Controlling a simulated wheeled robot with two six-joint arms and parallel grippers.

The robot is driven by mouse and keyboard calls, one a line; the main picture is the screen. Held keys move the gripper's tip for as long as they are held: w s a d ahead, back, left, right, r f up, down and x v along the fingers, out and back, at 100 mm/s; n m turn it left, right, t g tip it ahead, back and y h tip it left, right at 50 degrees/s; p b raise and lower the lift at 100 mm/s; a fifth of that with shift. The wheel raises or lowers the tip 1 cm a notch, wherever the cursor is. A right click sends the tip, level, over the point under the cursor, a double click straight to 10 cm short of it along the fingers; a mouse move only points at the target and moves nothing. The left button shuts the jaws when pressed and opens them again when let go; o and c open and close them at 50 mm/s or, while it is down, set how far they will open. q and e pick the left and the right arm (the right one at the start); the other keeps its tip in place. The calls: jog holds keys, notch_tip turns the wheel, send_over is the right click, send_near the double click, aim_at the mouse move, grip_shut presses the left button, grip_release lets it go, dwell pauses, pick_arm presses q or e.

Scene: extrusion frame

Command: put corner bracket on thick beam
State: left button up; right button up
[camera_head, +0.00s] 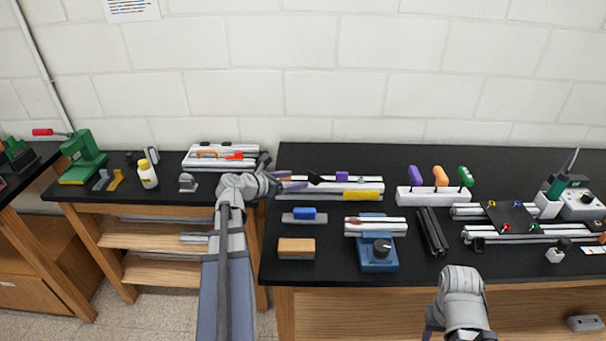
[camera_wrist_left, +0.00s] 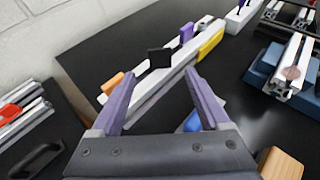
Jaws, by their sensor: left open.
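A long silver beam (camera_head: 345,186), likely the thick beam, lies along the back of the right-hand bench. It also shows in the left wrist view (camera_wrist_left: 140,92), running diagonally. A small black piece (camera_head: 315,177), possibly the corner bracket, is at this beam; in the left wrist view the black piece (camera_wrist_left: 160,57) stands upright against or on it; I cannot tell which. My left gripper (camera_head: 300,183) is over the beam's left end. Its purple fingers (camera_wrist_left: 160,76) are apart with nothing held between them. My right gripper (camera_head: 433,325) is mostly cut off at the bottom.
A yellow piece (camera_head: 355,196) and a purple piece (camera_head: 342,176) are at the beam. In front are a blue-topped eraser (camera_head: 305,214), a wooden block (camera_head: 296,248) and a blue fixture (camera_head: 379,263). Black bars (camera_head: 432,232) lie to the right. A gap separates the benches.

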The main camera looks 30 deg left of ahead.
pick_arm(q)
jog(key=shift+v, duration=1.2)
jog(key=shift+f, duration=0.1)
dwell(0.6)
